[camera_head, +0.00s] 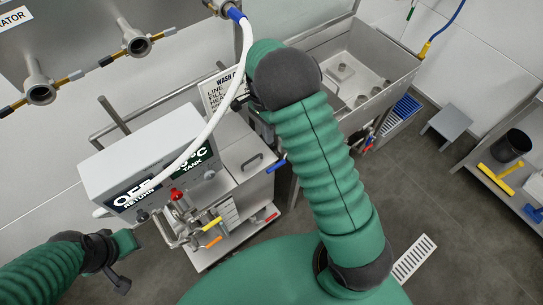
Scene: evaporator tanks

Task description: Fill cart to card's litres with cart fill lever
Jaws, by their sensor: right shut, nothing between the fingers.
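The metal cart (240,165) stands left of centre, with a control box (150,150) whose displays read "OFF RETURN" and, partly hidden, "°C TANK". A red knob (176,194), a yellow lever (212,224) and an orange lever (213,242) are on its front pipework. A blue lever (277,166) sticks out at its right side. I cannot tell which is the fill lever. A white card (216,92) starting "WASH" is partly hidden behind my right arm; no litres are readable. My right gripper (240,103) is shut and empty by the card. My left gripper (122,284) is low left, its jaws unclear.
A white hose (222,105) arches over the control box. Pipe fittings (137,43) stick out at upper left. A steel sink (345,75) stands behind my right arm. A grey stool (446,122) and a bench with a black bucket (511,146) are at right. Floor between is clear.

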